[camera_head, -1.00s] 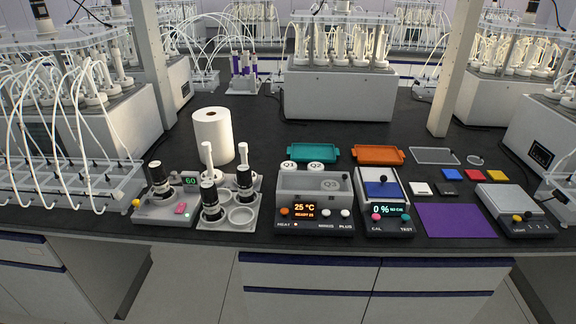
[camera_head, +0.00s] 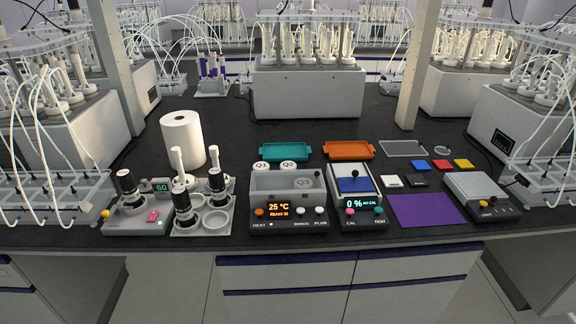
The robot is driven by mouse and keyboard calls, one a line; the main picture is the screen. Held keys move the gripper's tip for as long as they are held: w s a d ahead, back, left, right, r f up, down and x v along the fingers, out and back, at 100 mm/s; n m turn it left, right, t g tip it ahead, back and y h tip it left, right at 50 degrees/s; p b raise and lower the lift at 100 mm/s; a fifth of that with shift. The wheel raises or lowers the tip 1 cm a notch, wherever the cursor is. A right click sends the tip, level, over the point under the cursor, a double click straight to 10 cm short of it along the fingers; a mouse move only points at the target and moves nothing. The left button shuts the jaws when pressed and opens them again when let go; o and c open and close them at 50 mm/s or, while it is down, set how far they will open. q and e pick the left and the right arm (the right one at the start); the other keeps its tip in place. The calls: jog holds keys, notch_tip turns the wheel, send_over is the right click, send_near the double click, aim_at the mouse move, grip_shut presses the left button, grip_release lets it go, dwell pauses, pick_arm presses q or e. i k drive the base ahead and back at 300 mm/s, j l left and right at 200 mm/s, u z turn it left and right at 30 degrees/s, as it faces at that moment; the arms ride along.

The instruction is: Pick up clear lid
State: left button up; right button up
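A clear, flat rectangular piece (camera_head: 404,148) with a pale rim lies on the black bench, right of the orange tray. A small clear round piece (camera_head: 442,150) lies just to its right. Either could be the clear lid; I cannot tell which from this view. Both lie apart from the things around them, with nothing on them. Neither of my grippers is in view.
An orange tray (camera_head: 348,150) and a teal tray (camera_head: 285,152) lie to the left. A pale post (camera_head: 416,70) stands behind.

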aim_at(294, 181)
jog(key=i+l+u, duration=0.15)
jog(key=l, duration=0.3)
jog(key=i+l+u, duration=0.15)
jog(key=l, duration=0.25)
jog(key=i+l+u, duration=0.1)
jog(key=l, duration=0.4)
jog(key=i+l+u, duration=0.15)
jog(key=l, duration=0.3)
jog(key=k, duration=0.05)
